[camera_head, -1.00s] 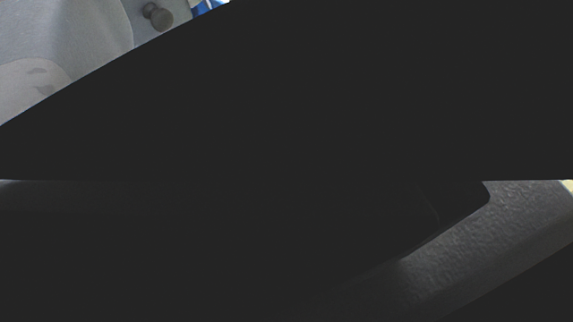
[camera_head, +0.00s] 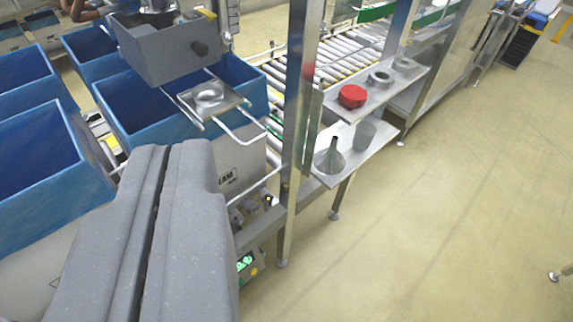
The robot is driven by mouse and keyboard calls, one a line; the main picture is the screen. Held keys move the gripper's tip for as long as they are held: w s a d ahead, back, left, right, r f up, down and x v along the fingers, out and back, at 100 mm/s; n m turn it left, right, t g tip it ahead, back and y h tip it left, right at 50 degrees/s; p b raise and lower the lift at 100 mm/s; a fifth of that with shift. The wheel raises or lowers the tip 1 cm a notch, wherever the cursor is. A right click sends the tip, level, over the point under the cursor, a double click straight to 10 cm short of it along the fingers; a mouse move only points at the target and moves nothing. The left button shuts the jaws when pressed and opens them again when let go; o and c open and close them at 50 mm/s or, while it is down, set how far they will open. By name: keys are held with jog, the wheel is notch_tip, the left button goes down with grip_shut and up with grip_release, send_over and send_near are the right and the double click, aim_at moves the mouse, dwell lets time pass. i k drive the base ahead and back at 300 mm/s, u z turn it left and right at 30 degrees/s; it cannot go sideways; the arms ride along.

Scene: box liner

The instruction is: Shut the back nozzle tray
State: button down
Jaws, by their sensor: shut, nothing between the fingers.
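The nozzle tray (camera_head: 224,101) is a small metal plate with a round ring on it. The tray looks pulled out from under the box, over a blue bin. I cannot tell whether it is the back tray. My gripper (camera_head: 166,150) is shut and empty, two grey fingers with a narrow dark seam between them. In the picture its tips are below and left of the tray, apart from it.
Blue bins (camera_head: 35,160) stand at the left. A metal post (camera_head: 297,110) rises right of the tray. Shelves beyond hold a red round part (camera_head: 352,96), a funnel (camera_head: 330,158) and a grey cup (camera_head: 364,134). A roller conveyor (camera_head: 345,45) runs behind. The floor at right is open.

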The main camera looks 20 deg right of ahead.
aim_at(232, 98)
jog(key=z, duration=0.15)
jog(key=i, duration=0.9)
jog(key=z, duration=0.05)
